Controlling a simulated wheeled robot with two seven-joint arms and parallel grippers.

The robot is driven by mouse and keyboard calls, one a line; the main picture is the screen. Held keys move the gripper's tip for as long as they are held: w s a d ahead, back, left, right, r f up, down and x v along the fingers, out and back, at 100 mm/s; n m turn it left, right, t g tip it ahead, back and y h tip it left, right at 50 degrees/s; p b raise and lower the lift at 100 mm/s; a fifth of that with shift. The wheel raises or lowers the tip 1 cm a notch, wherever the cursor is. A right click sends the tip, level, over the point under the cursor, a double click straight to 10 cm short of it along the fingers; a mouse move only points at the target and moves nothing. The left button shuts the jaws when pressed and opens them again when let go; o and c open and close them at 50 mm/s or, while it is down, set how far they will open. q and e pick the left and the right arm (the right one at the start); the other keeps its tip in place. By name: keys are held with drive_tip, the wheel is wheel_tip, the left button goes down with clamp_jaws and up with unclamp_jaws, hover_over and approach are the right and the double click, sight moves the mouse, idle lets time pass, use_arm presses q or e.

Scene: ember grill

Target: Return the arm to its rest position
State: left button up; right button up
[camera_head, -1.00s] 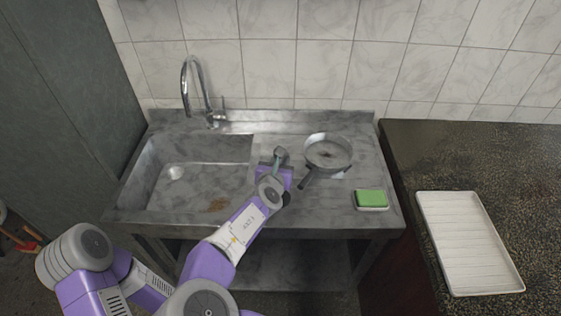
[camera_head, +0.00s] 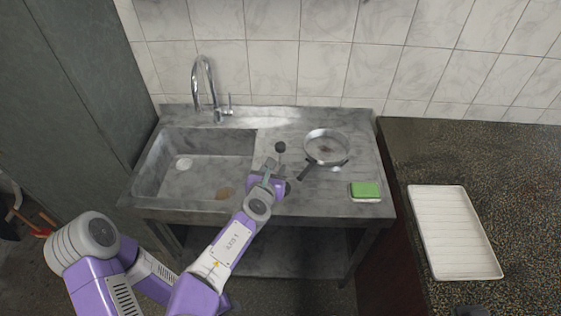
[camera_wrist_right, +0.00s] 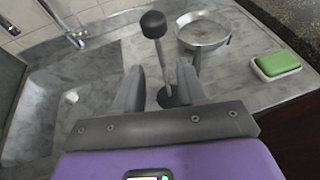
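My right gripper (camera_head: 268,164) is over the sink's flat deck, right of the basin. In the right wrist view its two fingers (camera_wrist_right: 160,72) are spread apart, with nothing held between them. A thin upright stem with a black knob (camera_wrist_right: 153,24) and a round dark base stands on the deck. It shows in line with the gap between the fingers; the knob also shows in the head view (camera_head: 280,147), just beyond the fingertips. My left gripper is not in view.
A frying pan (camera_head: 326,146) and a green sponge (camera_head: 365,189) in a dish are on the deck's right side. The basin (camera_head: 190,170) and faucet (camera_head: 204,85) are left. A white tray (camera_head: 453,230) lies on the dark counter (camera_head: 505,165).

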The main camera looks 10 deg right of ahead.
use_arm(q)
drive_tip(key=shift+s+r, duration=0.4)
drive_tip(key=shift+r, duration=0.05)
use_arm(e)
drive_tip(key=shift+v, duration=0.9)
drive_tip(key=shift+w+f, duration=0.1)
